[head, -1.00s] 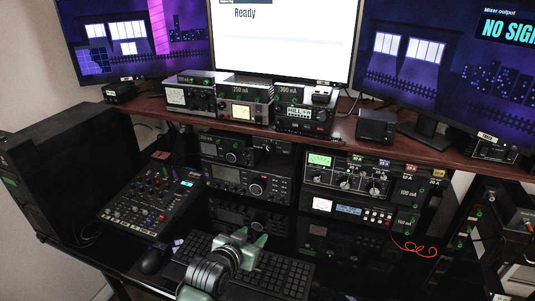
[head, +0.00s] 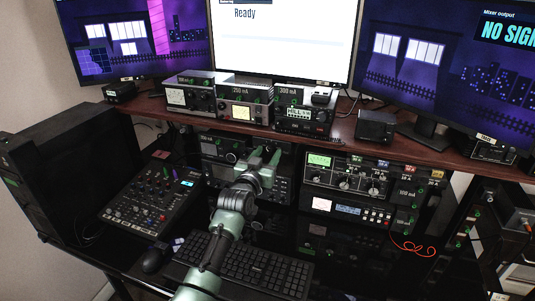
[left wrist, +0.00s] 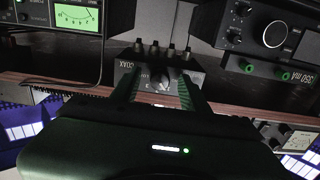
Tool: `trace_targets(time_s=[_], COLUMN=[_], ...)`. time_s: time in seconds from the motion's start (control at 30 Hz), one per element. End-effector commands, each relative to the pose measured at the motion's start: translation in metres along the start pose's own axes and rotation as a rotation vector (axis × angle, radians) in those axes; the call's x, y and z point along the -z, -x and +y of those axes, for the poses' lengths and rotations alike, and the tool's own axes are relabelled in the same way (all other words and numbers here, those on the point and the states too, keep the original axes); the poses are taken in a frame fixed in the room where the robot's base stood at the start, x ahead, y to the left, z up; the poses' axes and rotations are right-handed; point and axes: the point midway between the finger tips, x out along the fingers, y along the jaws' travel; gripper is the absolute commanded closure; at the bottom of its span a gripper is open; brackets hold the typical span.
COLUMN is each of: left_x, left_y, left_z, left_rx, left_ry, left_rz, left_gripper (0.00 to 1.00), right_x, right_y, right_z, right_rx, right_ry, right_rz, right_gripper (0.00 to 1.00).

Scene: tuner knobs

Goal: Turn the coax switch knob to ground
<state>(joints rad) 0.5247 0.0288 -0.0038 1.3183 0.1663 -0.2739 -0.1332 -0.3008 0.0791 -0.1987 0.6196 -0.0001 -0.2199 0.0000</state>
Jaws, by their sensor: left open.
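The coax switch is a small dark box marked COAX (left wrist: 188,66), seen upside down in the left wrist view, with a row of connectors along its top edge in the picture. My left gripper (left wrist: 158,92) is open, with one green finger to each side of the knob in that view; contact cannot be told. In the head view my left gripper (head: 265,156) reaches the shelf of radios and hides most of the switch. My right gripper is not in view.
A radio with a large dial (left wrist: 276,34) and a green-lit meter (left wrist: 76,16) flank the switch in the wrist view. The head view shows a mixer (head: 150,195), a keyboard (head: 250,265), a tuner unit (head: 345,178) and a wooden shelf (head: 345,128) above.

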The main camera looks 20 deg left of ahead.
Motion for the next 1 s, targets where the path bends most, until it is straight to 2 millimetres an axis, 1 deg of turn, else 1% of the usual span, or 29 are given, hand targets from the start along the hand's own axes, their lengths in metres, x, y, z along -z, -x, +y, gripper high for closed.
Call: trace_targets(time_s=[0.1, 0.3, 0.37, 0.4, 0.47, 0.77, 1.0], left_x=[0.0000, -0.0003, -0.0003, -0.0003, -0.0004, -0.0002, 0.0000], left_y=[-0.0031, -0.0030, -0.0029, -0.0029, -0.0028, -0.0027, -0.0028], left_z=[-0.0001, 0.0000, 0.0000, -0.0001, -0.0001, 0.0001, 0.0009], left_rx=[0.000, 0.000, 0.000, 0.000, 0.000, 0.000, -0.001], left_ry=[0.000, 0.000, 0.000, 0.000, 0.000, 0.020, 0.130], left_rz=[0.000, 0.000, 0.000, 0.000, -0.001, -0.001, -0.002], left_gripper=[0.55, 0.55, 0.71, 0.82, 0.99, 1.00, 1.00], right_x=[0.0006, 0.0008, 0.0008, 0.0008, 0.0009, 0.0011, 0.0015], right_y=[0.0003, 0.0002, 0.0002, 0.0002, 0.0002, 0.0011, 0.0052], right_z=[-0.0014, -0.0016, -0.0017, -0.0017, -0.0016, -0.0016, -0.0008], right_rx=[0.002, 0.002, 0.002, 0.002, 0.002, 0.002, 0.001], right_ry=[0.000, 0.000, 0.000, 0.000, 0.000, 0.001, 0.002], right_rz=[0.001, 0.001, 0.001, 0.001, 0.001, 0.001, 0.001], right_gripper=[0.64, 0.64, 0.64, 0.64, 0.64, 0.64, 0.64])
